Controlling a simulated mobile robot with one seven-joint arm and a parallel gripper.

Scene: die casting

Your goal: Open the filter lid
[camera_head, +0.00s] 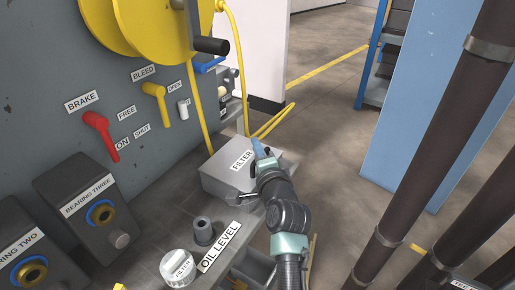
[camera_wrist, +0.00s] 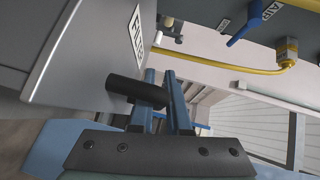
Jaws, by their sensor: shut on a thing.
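The filter box (camera_head: 228,180) is a grey box with a flat top marked FILTER, standing on the bench at the centre of the head view. Its top looks closed down, with no gap that I can make out. In the wrist view its grey wall (camera_wrist: 75,55) fills the upper left, with the label at its edge. A short black bar handle (camera_wrist: 125,87) sticks out from it. My gripper (camera_wrist: 160,82) has its blue fingers shut on this handle near its outer end. In the head view my gripper (camera_head: 260,150) is at the box's right far side, hiding the handle.
A panel with a red lever (camera_head: 100,130) and a yellow lever (camera_head: 155,95) rises at left. Dark pipes (camera_head: 440,150) stand at right. Yellow hose hangs behind the box.

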